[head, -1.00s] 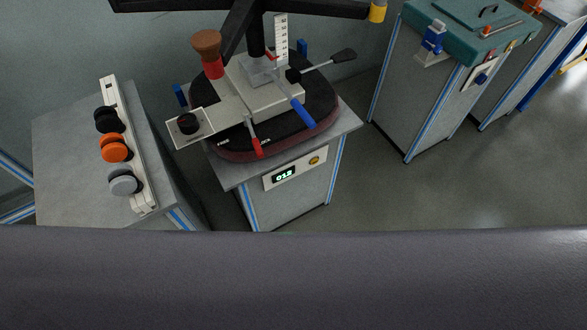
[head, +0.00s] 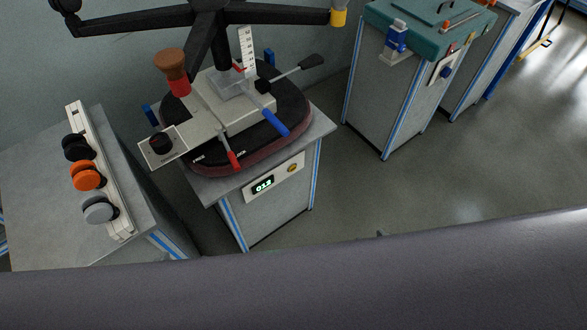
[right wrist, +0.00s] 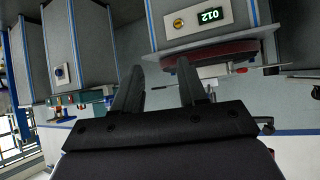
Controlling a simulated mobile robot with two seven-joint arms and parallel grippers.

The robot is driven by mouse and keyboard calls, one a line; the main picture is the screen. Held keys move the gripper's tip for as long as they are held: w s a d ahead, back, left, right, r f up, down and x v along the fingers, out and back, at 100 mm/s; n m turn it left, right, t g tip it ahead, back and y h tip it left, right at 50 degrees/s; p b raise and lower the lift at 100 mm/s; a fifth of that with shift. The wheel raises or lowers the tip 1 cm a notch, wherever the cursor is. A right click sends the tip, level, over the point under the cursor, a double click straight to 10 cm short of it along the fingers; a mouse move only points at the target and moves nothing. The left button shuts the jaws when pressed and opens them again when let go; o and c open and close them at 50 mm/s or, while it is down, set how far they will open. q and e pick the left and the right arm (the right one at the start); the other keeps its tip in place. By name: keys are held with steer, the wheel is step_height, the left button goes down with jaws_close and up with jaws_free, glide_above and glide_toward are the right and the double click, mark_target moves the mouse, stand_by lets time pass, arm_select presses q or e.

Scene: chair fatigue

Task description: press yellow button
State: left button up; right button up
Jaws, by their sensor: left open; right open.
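The yellow button (head: 292,168) is small and round. It sits on a pale panel on the front of the chair test station, right of a lit green display (head: 263,185). In the right wrist view the scene is upside down, and the yellow button (right wrist: 178,24) shows at the top, left of the display (right wrist: 210,16). My right gripper (right wrist: 160,65) is open and empty, its two dark fingers apart. They appear below the button in that view, and I see no contact with it. My left gripper is in neither view.
The station holds an upturned chair seat (head: 282,100) with a red lever (head: 233,160) and a blue lever (head: 275,122). A grey cabinet (head: 40,185) with several round knobs stands left, a teal-topped cabinet (head: 385,115) right. Floor (head: 440,165) between is clear.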

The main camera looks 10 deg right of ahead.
jaws_close()
stand_by(1.5)
